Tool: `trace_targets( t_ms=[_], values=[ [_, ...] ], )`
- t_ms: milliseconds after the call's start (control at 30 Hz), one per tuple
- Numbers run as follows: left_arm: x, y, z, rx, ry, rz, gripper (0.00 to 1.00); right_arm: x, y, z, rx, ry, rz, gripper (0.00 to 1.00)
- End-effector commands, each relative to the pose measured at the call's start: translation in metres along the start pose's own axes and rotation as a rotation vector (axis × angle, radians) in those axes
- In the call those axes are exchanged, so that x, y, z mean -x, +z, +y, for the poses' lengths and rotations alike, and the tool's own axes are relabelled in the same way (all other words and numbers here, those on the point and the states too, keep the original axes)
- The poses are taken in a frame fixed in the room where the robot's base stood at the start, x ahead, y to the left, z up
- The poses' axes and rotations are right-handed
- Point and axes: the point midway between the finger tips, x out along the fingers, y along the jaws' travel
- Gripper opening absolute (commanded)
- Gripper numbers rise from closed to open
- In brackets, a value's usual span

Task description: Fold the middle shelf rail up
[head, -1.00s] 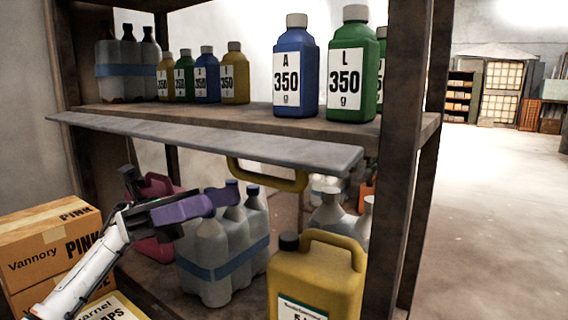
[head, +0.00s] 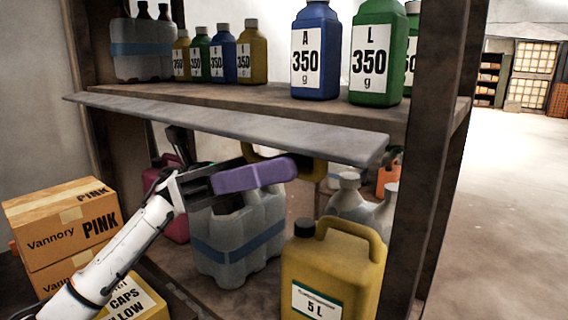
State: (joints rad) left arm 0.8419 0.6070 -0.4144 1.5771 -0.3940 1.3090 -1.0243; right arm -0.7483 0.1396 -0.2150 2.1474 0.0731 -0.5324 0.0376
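The middle shelf rail (head: 230,126) is a long grey board along the front edge of the middle shelf (head: 270,98). It juts outward and slopes slightly down toward me. My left gripper (head: 292,168), with purple fingers, points right just below the rail, toward its right half. A small gap seems to separate the fingers from the rail; I cannot tell whether they touch. The fingers overlap in this view, so their opening is hidden. I see nothing held. My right gripper is out of view.
Bottles, including a blue one (head: 315,52) and a green one (head: 376,55), stand on the middle shelf. Below are a grey bottle pack (head: 238,240) and a yellow 5 L canister (head: 335,262). Cardboard boxes (head: 62,215) are at left; a rack post (head: 428,170) stands at right.

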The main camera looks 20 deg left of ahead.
Motion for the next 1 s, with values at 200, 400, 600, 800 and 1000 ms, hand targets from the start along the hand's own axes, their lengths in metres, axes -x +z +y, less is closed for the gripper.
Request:
trace_targets(
  t_ms=[200,400,600,800,1000],
  values=[
    [-0.0004,-0.0001,0.0,0.0,0.0,0.0,0.28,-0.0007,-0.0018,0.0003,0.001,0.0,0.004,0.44],
    [-0.0002,0.0,0.0,0.0,0.0,0.0,0.0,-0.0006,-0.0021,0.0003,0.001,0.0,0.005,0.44],
    [-0.0002,0.0003,-0.0004,0.005,0.002,0.0,0.0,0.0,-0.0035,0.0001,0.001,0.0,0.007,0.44],
    [-0.001,0.0027,-0.003,0.053,0.023,0.001,0.0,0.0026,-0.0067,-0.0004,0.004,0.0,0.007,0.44],
    [-0.0029,0.0072,-0.0085,0.171,0.072,0.001,0.0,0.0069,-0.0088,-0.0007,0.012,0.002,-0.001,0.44]
  ],
)
